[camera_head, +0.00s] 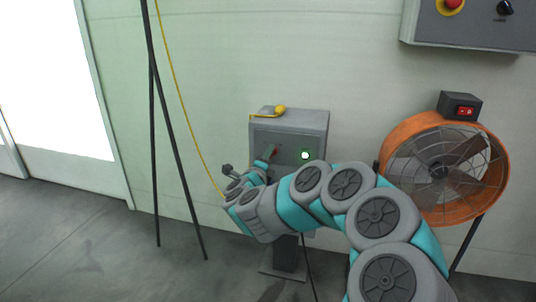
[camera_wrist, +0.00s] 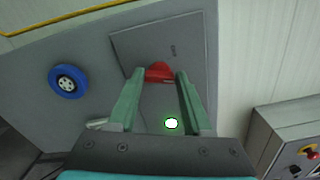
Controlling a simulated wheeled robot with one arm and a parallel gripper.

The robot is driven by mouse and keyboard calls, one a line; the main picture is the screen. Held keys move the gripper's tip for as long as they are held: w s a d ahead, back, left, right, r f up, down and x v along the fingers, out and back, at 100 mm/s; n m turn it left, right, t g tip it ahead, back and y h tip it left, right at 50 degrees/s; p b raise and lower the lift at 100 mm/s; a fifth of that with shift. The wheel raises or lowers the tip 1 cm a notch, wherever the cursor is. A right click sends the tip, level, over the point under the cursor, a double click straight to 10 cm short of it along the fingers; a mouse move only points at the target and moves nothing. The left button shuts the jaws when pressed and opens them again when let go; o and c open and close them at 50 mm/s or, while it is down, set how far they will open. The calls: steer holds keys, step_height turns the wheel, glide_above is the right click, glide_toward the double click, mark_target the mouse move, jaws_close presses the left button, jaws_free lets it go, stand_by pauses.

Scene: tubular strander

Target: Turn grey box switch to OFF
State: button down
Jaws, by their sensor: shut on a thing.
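The grey box (camera_head: 318,122) stands on a post against the wall, and its front panel fills much of the wrist view (camera_wrist: 125,40). In the head view my gripper (camera_head: 268,153) is at the box's left front. The switch's marking is too small to read, so I cannot tell its position. A green lamp (camera_head: 305,155) glows to the handle's right.
An orange fan (camera_head: 405,142) with a red switch on top stands to the right. A grey control box (camera_head: 470,32) hangs at upper right. A yellow cable (camera_head: 180,100) runs down the wall to the left, near dark poles (camera_head: 153,150). A blue round part (camera_wrist: 67,81) shows beside the panel.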

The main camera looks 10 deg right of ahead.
steer(key=shift+f+n+p, duration=0.2)
steer(key=shift+n+p, duration=1.55)
steer(key=shift+n, duration=1.4)
steer(key=shift+f+n+p, duration=0.15)
steer(key=shift+n+p, duration=1.55)
steer(key=shift+n, duration=1.45)
steer(key=shift+c, duration=1.6)
jaws_free()
